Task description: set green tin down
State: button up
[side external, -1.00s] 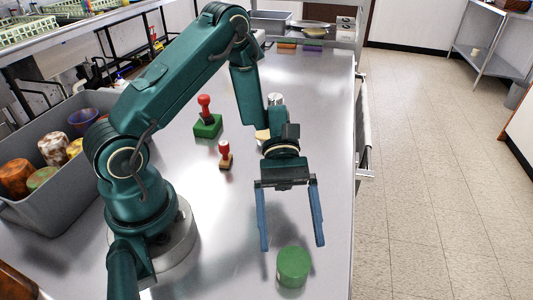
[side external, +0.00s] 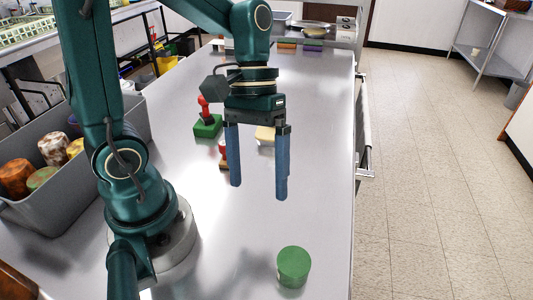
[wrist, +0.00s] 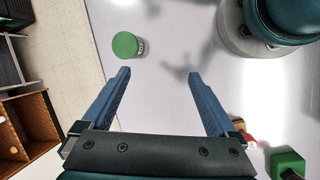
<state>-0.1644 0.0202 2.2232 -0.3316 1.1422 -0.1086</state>
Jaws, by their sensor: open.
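The green tin (side external: 293,267) stands upright on the steel counter (side external: 318,150), near its front right edge. It also shows in the wrist view (wrist: 126,45), beyond the fingertips and left of centre. My gripper (side external: 259,190) is open and empty, with its blue fingers pointing down above the counter. It is well apart from the tin, farther back along the counter. In the wrist view, the two fingers (wrist: 158,74) are spread wide with only bare counter between them.
A red-handled stamp on a green block (side external: 208,126) stands behind my gripper, and a smaller red-topped stamp (side external: 223,164) is partly hidden by a finger. A grey bin (side external: 60,205) with several cups is at left. Counter around the tin is clear.

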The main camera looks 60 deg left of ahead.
jog(key=s+a+r+m+t+y, duration=0.1)
jog(key=a+r+m+t+y, duration=0.2)
jog(key=t, duration=0.4)
jog(key=shift+s+a+r+m+y, duration=0.15)
jog(key=shift+a+r+m+y, duration=0.2)
jog(key=shift+r+m, duration=0.65)
